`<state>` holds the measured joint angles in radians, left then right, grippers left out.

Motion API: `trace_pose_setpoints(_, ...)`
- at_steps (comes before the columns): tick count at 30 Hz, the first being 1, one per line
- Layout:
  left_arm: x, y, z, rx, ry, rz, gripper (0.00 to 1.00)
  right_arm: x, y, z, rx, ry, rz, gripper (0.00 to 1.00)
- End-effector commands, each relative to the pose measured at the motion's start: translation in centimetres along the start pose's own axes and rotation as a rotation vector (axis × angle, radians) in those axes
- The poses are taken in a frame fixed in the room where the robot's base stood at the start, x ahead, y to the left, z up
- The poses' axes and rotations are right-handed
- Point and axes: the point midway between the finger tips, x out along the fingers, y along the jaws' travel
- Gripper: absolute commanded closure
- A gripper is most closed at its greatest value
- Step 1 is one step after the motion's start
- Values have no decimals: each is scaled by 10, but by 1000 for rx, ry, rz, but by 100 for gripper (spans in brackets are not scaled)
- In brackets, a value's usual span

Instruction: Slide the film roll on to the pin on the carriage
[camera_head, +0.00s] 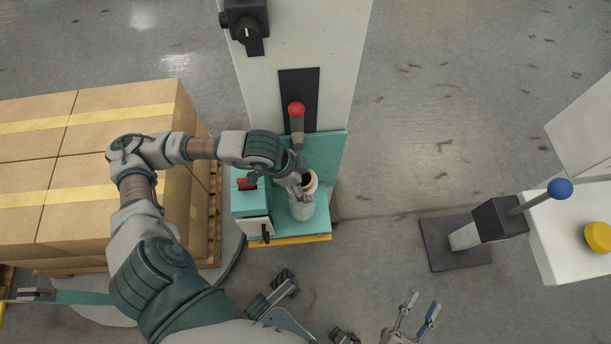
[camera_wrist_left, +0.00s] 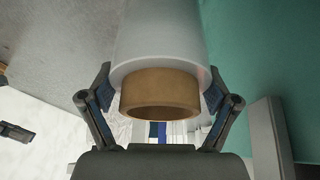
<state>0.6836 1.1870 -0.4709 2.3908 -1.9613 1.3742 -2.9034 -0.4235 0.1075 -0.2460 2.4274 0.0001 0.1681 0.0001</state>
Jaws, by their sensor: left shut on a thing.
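The film roll (camera_head: 301,208) is a white cylinder with a brown core, over the teal carriage (camera_head: 321,158) in the head view. My left gripper (camera_head: 303,188) is shut on the roll near its core end. In the left wrist view the white roll (camera_wrist_left: 160,40) and its brown core (camera_wrist_left: 160,92) sit between the two fingers of my left gripper (camera_wrist_left: 158,95). The pin is not visible, and I cannot tell whether the roll is around it. My right gripper (camera_head: 420,310) is open and empty over the floor at the bottom.
A red-knobbed lever (camera_head: 296,110) stands on the white column behind the carriage. A box with a red switch (camera_head: 246,184) is at the carriage's left. Stacked cartons (camera_head: 60,170) stand at left. A blue-knobbed lever (camera_head: 560,189) is at right, with clear floor between.

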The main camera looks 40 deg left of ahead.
Motion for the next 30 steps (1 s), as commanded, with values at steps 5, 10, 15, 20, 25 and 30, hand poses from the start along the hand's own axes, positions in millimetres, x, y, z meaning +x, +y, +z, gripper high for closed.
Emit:
trace_pose_setpoints(5, 1, 0, 1, 0, 0, -1, 82, -2, 0, 6, 1, -7, 1, 60)
trace_pose_setpoints(10, 0, 0, 0, 0, 1, -1, 82, -2, 0, 6, 1, -6, 1, 60)
trace_pose_setpoints(15, 0, 0, 0, 0, 1, 0, 82, -2, 0, 6, 1, -6, 1, 60)
trace_pose_setpoints(20, 1, 0, 1, 0, 0, 0, 82, -2, 0, 7, 2, -9, 1, 60)
trace_pose_setpoints(25, 0, 0, 1, 0, 1, 0, 82, -2, 0, 7, 2, -8, 1, 60)
trace_pose_setpoints(30, -6, 0, -2, 0, 3, -1, 82, -1, 0, 4, 1, -4, 1, 60)
